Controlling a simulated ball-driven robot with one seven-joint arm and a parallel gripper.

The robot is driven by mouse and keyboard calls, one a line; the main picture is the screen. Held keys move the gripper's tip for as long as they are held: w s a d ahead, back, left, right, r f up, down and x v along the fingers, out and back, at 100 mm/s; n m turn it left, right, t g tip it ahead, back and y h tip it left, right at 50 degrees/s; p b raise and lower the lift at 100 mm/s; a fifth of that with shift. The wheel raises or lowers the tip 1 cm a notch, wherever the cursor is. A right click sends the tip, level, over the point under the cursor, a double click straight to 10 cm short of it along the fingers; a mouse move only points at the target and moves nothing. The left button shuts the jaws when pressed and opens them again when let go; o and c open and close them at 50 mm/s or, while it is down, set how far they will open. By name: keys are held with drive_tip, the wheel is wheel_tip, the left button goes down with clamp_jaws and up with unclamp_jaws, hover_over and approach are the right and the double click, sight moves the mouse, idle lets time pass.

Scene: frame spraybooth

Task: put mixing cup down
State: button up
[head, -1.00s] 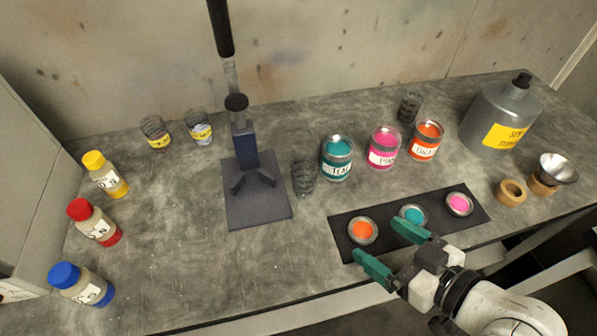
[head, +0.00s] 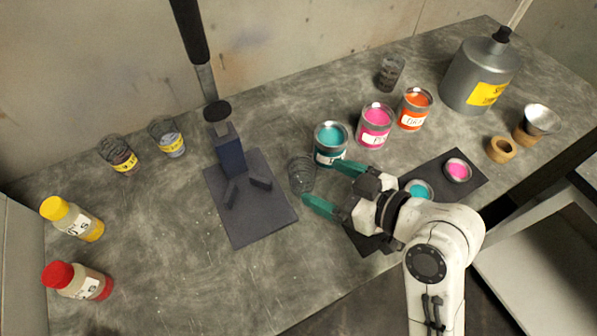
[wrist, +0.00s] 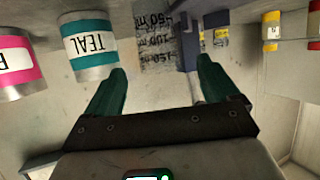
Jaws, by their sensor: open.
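The clear mixing cup (head: 301,174) stands upright on the bench, left of the teal paint can and right of the dark stand. In the wrist view a see-through cup wall with printed ml marks (wrist: 156,42) shows ahead of my fingers. My gripper (head: 320,181) is open, its green fingers pointing at the cup from the front right. The cup is just ahead of the fingertips, roughly in line with the gap. In the wrist view my gripper (wrist: 160,66) has nothing clamped. Whether a finger touches the cup I cannot tell.
The teal can (head: 330,145) is close beside my upper finger. Pink (head: 375,125) and orange (head: 414,109) cans stand behind it. The dark stand (head: 240,190) is left of the cup. A black mat (head: 440,165) with paint lids lies partly under my arm.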

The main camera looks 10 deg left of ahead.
sight(314, 175)
drive_tip(key=p+x, duration=0.1)
drive_tip(key=x, duration=0.6)
drive_tip(key=shift+w+a, duration=0.1)
drive_tip(key=shift+w, duration=0.15)
drive_tip(key=c, duration=1.1)
drive_tip(key=shift+c, duration=0.2)
drive_tip(key=shift+r, duration=0.1)
